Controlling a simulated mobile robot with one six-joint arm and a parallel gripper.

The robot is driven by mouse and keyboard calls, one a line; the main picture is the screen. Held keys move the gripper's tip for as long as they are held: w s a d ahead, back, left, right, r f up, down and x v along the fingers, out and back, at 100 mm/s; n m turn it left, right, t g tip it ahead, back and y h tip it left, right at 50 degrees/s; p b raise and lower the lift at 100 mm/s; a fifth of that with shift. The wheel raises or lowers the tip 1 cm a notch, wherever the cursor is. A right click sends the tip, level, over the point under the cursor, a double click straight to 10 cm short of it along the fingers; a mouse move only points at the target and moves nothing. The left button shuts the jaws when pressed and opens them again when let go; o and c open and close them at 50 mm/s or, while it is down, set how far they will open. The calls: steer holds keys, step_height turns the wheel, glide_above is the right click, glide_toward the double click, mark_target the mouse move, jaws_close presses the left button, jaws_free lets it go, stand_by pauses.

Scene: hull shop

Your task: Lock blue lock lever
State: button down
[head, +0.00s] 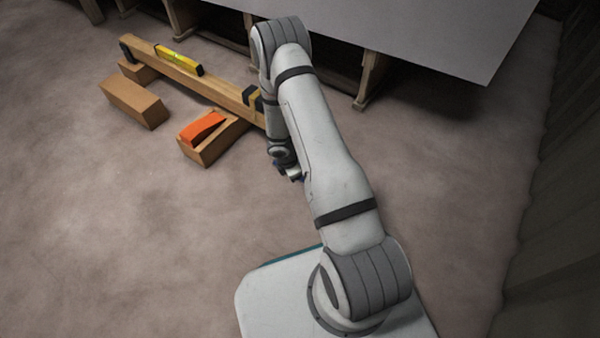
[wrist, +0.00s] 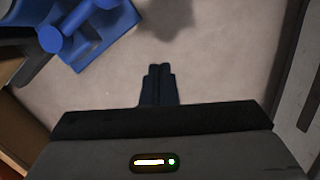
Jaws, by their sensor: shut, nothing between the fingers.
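The blue lock lever (wrist: 78,36) shows at the top left of the wrist view, on a blue base that the frame's edge cuts off. In the head view my arm hides most of it. My gripper (wrist: 159,70) points down over the bare floor, to the right of the lever and apart from it. Its two dark fingers are shut together with nothing between them. In the head view my gripper (head: 293,175) hangs low beside the right end of the wooden beam, and its fingertips are hard to make out.
A wooden beam (head: 215,88) with a yellow level (head: 179,60) on it lies across the back left. A large grey panel (head: 440,35) rests on wooden supports behind. The floor at left is clear.

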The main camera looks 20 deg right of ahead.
steer(key=s+p+v, duration=0.1)
steer(key=p+v, duration=0.2)
steer(key=v, duration=0.6)
steer(key=shift+s+d+r+p, duration=0.25)
steer(key=shift+r+p, duration=0.15)
steer(key=shift+r, duration=0.1)
steer(key=shift+w, duration=0.1)
step_height(320, 180, up, 37)
steer(key=d+m+t+h+p, duration=0.1)
steer(key=d+m+p, duration=0.1)
steer(key=m+p, duration=0.9)
steer(key=s+a+r+m+y+p, duration=0.1)
steer(key=s+r+p, duration=0.5)
steer(key=r, duration=0.6)
steer(key=s+a+r+m+t+y+p, duration=0.1)
steer(key=s+a+r+m+p, duration=0.1)
steer(key=s+r+m+p, duration=0.2)
steer(key=s+a+r+m+y+p, duration=0.1)
steer(key=s+r+p, duration=0.9)
steer(key=r, duration=1)
steer(key=shift+a+m+y, duration=0.4)
steer(key=shift+a+m, duration=0.05)
steer(key=shift+m, duration=0.55)
